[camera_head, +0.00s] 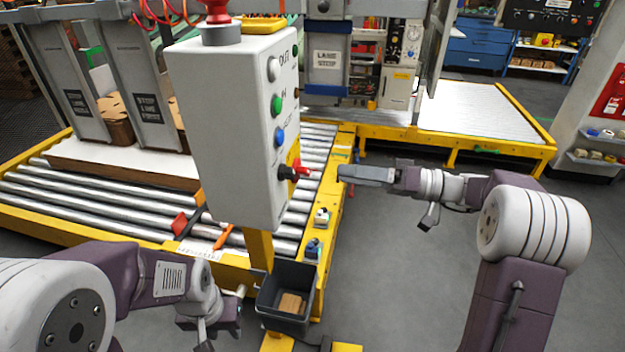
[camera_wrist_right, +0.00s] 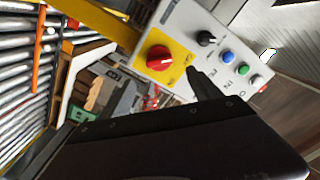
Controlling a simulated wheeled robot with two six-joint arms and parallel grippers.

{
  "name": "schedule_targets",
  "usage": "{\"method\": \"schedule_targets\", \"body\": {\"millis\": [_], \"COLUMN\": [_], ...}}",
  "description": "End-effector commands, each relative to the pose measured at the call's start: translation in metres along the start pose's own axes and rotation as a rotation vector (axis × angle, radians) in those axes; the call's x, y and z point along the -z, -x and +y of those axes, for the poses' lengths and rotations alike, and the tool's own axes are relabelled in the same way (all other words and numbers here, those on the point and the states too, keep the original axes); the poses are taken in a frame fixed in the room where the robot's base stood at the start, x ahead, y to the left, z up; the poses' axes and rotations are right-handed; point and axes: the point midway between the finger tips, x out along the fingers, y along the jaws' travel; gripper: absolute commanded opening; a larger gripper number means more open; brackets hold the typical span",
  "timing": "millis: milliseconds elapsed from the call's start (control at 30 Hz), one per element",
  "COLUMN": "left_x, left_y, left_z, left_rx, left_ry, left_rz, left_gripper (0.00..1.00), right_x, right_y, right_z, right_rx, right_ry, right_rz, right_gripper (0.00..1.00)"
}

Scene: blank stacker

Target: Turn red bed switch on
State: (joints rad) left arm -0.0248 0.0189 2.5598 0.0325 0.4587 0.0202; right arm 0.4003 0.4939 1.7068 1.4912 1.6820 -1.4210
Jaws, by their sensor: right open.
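The red bed switch (camera_head: 301,168) is a red rotary knob low on the side of the light grey control box (camera_head: 225,130). In the right wrist view the red knob (camera_wrist_right: 158,58) sits on a yellow plate, with a black knob (camera_wrist_right: 206,38) beside it. My right gripper (camera_head: 343,173) is open and points left at the switch, a short gap from it, with nothing held. My left gripper (camera_head: 225,312) is low at the left, below the box and apart from it; its jaws are too unclear to read.
A blue button (camera_head: 279,137) and a green button (camera_head: 277,105) sit higher on the box. A dark bin (camera_head: 268,308) hangs below it. The roller conveyor (camera_head: 75,212) with a yellow frame runs behind. Open floor (camera_head: 395,265) lies at the right.

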Motion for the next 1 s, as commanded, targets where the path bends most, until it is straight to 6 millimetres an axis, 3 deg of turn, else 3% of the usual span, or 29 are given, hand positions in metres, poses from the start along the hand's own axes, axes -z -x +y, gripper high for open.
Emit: {"method": "schedule_targets", "body": {"millis": [200,400,733,767,900,1000], "left_x": [-0.001,-0.001,-0.001,-0.001,-0.001,-0.001], "left_y": [-0.009,-0.012,-0.012,-0.012,-0.012,-0.012], "left_z": [0.0,0.0,0.0,0.0,0.0,0.0], "left_rx": [0.0,0.0,0.0,0.0,0.0,0.0], "left_ry": [0.0,0.0,0.0,0.0,0.0,0.0], "left_rz": [0.0,0.0,0.0,0.0,0.0,0.0], "left_gripper": [0.36,0.36,0.36,0.36,0.36,0.36], "right_x": [-0.003,-0.002,-0.001,-0.001,-0.001,-0.001], "right_y": [-0.045,-0.077,-0.085,-0.085,-0.085,-0.085], "right_z": [0.0,-0.001,-0.001,-0.001,-0.001,-0.001], "right_rx": [0.004,0.003,0.001,0.001,0.001,0.001], "right_ry": [-0.001,0.0,-0.001,-0.001,-0.001,-0.001], "right_rz": [-0.006,-0.005,-0.003,-0.003,-0.003,-0.003], "right_gripper": [0.73,0.73,0.73,0.7,0.31,0.1]}}
